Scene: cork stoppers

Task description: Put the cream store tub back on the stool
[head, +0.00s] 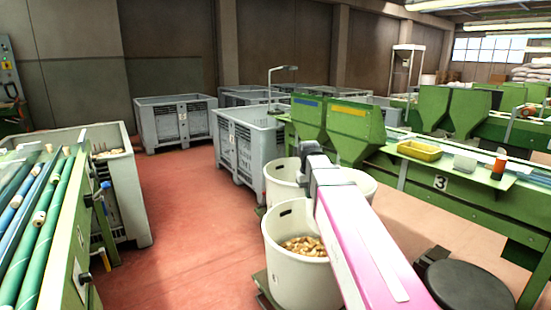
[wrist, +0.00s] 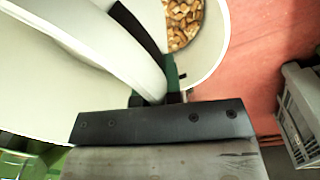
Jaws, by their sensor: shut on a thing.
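My gripper (head: 312,165) is at the end of my pink and white arm, among several cream tubs. In the wrist view my gripper (wrist: 165,85) is shut on a cream tub's rim (wrist: 150,70); a dark slot shows beside it. The fingertips are partly hidden. A front cream tub (head: 283,240) holds corks. Behind it are a left cream tub (head: 280,185) and a right cream tub (head: 364,182), partly hidden by my arm. I cannot tell surely which is gripped. A round black stool seat (head: 470,290) is at lower right.
A green machine (head: 440,183) marked 3 runs along the right, with a yellow tray (head: 420,150) on it. Grey crates (head: 240,145) stand behind the tubs. Another crate (head: 125,190) and green rollers (head: 45,230) are at left. The red floor between is clear.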

